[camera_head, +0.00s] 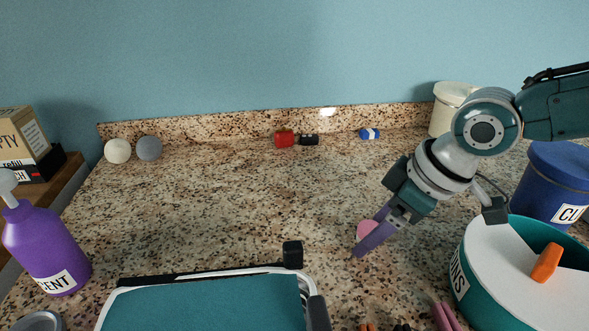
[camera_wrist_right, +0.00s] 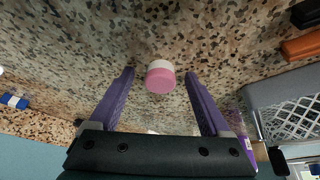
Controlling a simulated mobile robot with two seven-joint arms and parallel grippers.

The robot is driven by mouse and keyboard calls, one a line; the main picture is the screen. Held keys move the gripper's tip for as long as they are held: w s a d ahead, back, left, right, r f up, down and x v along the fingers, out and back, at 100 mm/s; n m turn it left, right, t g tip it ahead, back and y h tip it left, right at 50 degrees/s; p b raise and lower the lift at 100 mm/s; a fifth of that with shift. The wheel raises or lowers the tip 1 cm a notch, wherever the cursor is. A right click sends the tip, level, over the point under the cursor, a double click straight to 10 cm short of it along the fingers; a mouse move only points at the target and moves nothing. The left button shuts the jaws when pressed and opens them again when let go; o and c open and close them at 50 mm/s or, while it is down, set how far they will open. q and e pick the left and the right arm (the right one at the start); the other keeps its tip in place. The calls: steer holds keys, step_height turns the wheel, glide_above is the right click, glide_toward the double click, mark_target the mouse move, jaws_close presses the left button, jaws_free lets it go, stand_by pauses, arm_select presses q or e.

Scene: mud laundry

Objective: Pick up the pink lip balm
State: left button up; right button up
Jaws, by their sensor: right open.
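The pink lip balm (camera_head: 367,229) is a small round pot on the speckled granite counter, partly hidden behind my right gripper in the head view. In the right wrist view the pink lip balm (camera_wrist_right: 160,78) shows a pink top and a whitish part, and lies between and just past the purple fingertips. My right gripper (camera_head: 362,246) is low over the counter, its fingers pointing down and to the left. In the right wrist view the right gripper (camera_wrist_right: 158,76) is open, with a gap between each finger and the lip balm. My left gripper is not in view.
A teal-topped case (camera_head: 205,305) is at the front left, a purple pump bottle (camera_head: 45,245) further left. A teal tub with a white lid (camera_head: 520,265) and a blue canister (camera_head: 556,185) stand at right. Small red (camera_head: 284,139) and blue (camera_head: 369,134) items lie at the back. The middle counter is clear.

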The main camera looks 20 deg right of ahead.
jaws_close()
stand_by(0.6)
steer(key=shift+r, duration=0.1)
